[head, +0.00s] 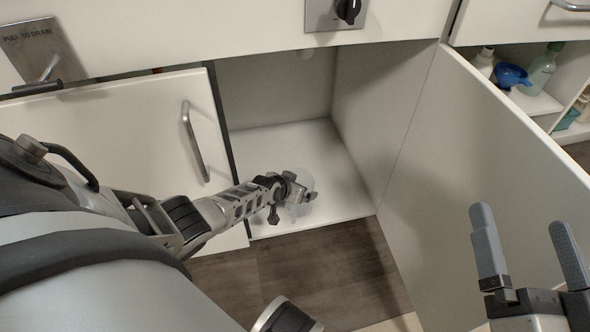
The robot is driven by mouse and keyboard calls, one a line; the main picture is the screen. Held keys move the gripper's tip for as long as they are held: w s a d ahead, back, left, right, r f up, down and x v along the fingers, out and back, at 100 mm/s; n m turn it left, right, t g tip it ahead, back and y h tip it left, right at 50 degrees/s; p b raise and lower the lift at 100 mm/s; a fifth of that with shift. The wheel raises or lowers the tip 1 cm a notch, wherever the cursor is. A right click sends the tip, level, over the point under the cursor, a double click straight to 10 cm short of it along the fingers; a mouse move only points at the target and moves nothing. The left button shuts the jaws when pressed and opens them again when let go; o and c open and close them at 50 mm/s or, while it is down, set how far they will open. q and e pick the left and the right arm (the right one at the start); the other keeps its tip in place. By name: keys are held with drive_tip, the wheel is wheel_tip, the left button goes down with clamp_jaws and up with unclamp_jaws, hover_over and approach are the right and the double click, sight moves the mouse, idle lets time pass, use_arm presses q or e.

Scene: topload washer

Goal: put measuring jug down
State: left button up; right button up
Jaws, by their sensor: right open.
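A clear, see-through vessel, which looks like the measuring jug (307,180), is in the open cabinet, over the white cabinet floor (330,160). My left arm reaches into the cabinet, and its gripper (296,189) overlaps the jug and hides part of it. The frame does not show whether these jaws are shut on the jug or just beside it. I also cannot tell whether the jug touches the floor. My right gripper (522,228) is at the lower right, with fingers spread and empty, well away from the jug.
An open cabinet door (97,130) with a bar handle is at the left, and a white panel (470,170) stands at the right. Right-hand shelves hold a blue cup (511,76) and bottles (543,68). The cabinet floor behind the jug is clear.

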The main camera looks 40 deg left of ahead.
use_arm(q)
drive_tip(key=p+v, duration=0.7)
drive_tip(key=shift+s+r+p, duration=0.2)
drive_tip(key=shift+r+p, duration=0.15)
use_arm(e)
drive_tip(key=f+g+h, duration=0.1)
drive_tip(key=s+f+g+h, duration=0.1)
drive_tip(key=f, duration=0.1)
drive_tip(key=s+f+g, duration=0.1)
drive_tip(key=f+g, duration=0.1)
drive_tip(key=shift+s+d+f+h, duration=0.1)
drive_tip(key=shift+d+h, duration=0.25)
drive_tip(key=shift+h, duration=0.05)
